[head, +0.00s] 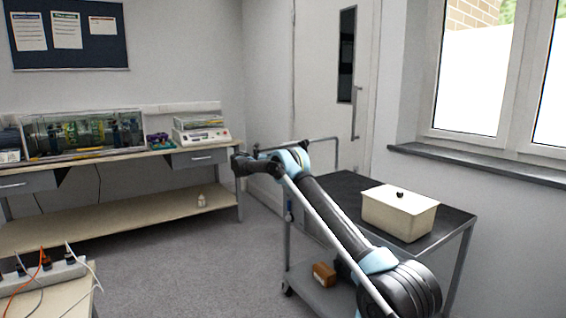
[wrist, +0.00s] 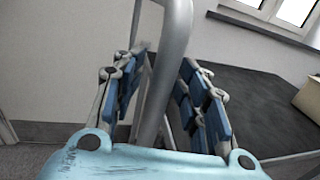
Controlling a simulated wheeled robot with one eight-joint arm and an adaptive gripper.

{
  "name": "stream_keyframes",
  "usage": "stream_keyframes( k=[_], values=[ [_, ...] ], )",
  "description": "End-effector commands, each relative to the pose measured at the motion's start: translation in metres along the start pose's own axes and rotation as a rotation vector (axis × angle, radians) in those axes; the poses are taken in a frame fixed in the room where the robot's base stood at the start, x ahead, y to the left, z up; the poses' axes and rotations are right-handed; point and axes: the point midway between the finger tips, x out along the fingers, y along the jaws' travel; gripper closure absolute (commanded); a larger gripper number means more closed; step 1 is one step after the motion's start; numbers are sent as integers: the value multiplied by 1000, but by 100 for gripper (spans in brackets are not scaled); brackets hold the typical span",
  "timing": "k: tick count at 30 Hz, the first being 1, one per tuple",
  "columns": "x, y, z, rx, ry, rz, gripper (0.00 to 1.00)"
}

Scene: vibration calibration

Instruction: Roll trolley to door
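The trolley (head: 345,188) has a dark top, grey metal legs, a lower shelf and castors. It stands right of centre in the head view, and its dark top also shows at the right of the wrist view (wrist: 260,100). Its tubular handle (head: 322,139) rises at the far end. My gripper (head: 243,164) is at the left part of this handle. In the wrist view the grey handle tube (wrist: 165,75) passes between my two blue-padded fingers, which are apart with gaps beside the tube. The door (head: 318,90) is pale, with a narrow dark window, behind the trolley.
A cream box (head: 400,212) with a black knob sits on the trolley top. A small brown box (head: 324,274) lies on the lower shelf. A workbench (head: 120,222) with equipment stands at the left wall. A table corner (head: 55,298) with cables is front left. Grey floor between is clear.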

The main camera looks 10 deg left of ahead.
Motion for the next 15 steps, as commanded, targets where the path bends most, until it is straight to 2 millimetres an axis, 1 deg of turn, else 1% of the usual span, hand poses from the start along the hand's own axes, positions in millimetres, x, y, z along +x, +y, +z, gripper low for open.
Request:
stream_keyframes(
  k=[5, 8, 11, 15],
  values=[
    [-4, 0, 0, 0, 0, 1, 61],
    [-14, 0, 0, 0, 0, 1, 61],
    [-30, 0, 0, 0, 0, 2, 61],
    [-58, 1, -1, 0, 0, 2, 61]
  ],
)
